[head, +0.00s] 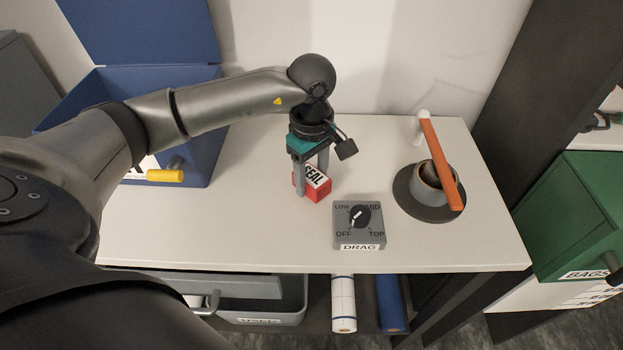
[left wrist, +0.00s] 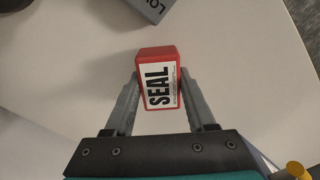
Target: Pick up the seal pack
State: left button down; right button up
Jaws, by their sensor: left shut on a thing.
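My right gripper is in neither view.
A grey dial box marked DRAG (head: 359,225) stands just right of the pack. A cup (head: 428,185) with an orange-handled tool stands farther right on a dark round base. A blue box (head: 200,160) with a yellow handle is at left. The bench's front edge (head: 420,269) is near.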

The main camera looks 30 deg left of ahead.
aim_at(311, 176)
pick_arm(q)
notch_tip(311, 176, up, 19)
jog(key=p, duration=0.2)
